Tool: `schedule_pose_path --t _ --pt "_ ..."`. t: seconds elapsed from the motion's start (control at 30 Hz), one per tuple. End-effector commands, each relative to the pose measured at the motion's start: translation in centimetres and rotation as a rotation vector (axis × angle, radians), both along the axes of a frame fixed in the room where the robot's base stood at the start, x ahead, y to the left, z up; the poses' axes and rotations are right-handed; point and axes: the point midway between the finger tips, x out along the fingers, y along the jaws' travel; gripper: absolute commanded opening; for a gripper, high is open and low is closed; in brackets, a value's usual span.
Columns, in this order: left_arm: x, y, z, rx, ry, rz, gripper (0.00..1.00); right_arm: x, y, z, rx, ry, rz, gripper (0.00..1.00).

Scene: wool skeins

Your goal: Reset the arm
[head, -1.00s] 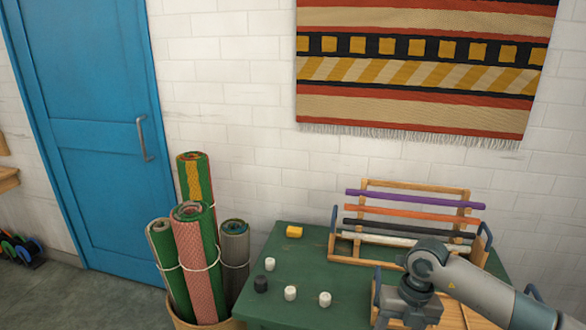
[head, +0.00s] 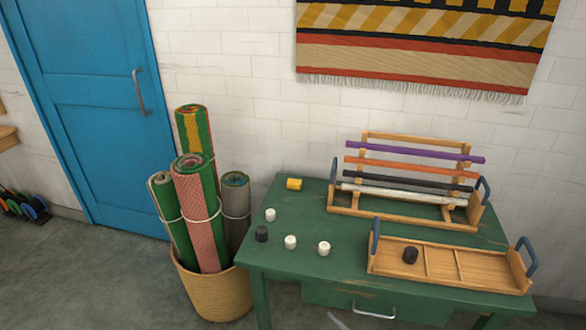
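Neither of my grippers shows in the head view. The green table (head: 300,262) holds a wooden tray (head: 480,272) with blue handles and several compartments. One black skein (head: 410,255) sits in the tray's left compartment; the other compartments I see look empty. On the table's left part are a yellow skein (head: 294,184) lying at the back, a white skein (head: 270,214), a black skein (head: 261,233), and two more white skeins (head: 290,242) (head: 324,248).
A wooden rack (head: 405,212) with purple, orange, black and white rods stands behind the tray. A wicker basket (head: 215,292) of rolled rugs (head: 196,220) stands left of the table. A blue door (head: 95,120) is at the left. A thin grey sliver at the bottom edge is unclear.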

Motion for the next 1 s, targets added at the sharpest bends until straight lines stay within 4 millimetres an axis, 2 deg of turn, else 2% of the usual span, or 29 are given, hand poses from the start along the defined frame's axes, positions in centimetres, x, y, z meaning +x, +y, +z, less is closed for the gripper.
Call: schedule_pose_path --t 0.03,0.2,0.27,0.4,0.5,0.6,0.7,0.83,1.0 --pt "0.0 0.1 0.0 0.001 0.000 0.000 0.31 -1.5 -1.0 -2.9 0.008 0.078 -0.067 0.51" --pt "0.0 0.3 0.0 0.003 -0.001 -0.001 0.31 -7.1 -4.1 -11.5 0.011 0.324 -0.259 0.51" --pt "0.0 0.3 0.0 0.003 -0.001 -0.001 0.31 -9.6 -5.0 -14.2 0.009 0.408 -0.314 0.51" --pt "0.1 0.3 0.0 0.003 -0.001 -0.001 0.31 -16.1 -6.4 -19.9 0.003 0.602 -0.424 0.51" --pt "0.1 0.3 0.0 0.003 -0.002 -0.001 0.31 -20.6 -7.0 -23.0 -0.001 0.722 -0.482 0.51" --pt "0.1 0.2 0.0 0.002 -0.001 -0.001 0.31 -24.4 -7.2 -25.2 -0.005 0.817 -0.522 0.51" --pt "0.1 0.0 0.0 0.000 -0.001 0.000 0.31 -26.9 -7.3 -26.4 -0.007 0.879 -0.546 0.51" --pt "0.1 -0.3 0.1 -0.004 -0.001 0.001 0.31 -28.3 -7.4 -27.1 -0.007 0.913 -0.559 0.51" --pt "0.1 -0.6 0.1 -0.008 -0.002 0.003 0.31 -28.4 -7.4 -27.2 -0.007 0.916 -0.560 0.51"
